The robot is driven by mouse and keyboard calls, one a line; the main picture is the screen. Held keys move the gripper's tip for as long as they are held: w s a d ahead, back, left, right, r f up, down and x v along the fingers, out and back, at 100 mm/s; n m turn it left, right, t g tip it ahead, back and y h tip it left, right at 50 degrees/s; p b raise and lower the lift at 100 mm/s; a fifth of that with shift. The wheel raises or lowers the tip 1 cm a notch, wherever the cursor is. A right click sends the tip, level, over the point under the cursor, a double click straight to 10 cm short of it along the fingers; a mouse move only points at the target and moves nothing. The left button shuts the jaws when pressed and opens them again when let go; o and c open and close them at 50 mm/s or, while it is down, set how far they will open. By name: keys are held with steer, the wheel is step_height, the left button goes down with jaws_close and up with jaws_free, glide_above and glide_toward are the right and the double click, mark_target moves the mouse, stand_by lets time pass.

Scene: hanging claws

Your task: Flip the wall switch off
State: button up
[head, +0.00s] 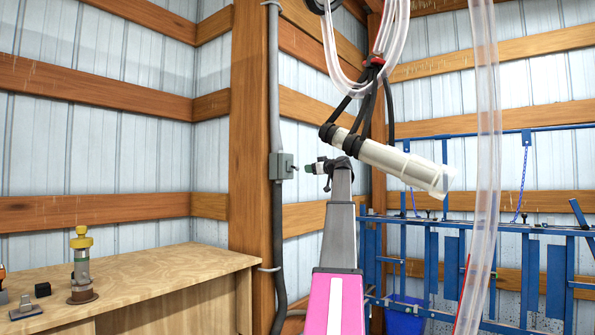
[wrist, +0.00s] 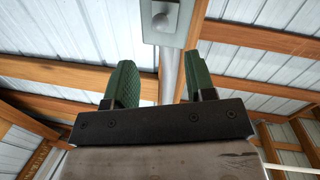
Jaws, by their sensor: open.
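The wall switch (head: 281,166) is a small grey box on a grey conduit that runs up the wooden post, in the middle of the head view. A short lever sticks out of its right side. My gripper (head: 309,169) is just right of the switch, at about its height, with a small gap to the box. In the wrist view the switch box (wrist: 178,27) with its round-ended lever is at the top, beyond the fingertips. My gripper's green fingers (wrist: 160,82) are open and empty, one either side of the conduit in the picture. Contact with the lever cannot be made out.
A white cylinder (head: 390,162) hangs from black straps at the right of my arm, with clear hoses (head: 484,150) beside it. A blue metal rack (head: 530,260) stands at the right. A wooden bench (head: 165,280) with a yellow-topped item (head: 82,265) is at the left.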

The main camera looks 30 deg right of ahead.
mark_target(297, 169)
steer(key=x, duration=1)
steer(key=shift+w+f, duration=0.1)
steer(key=shift+c, duration=0.3)
steer(key=c, duration=0.8)
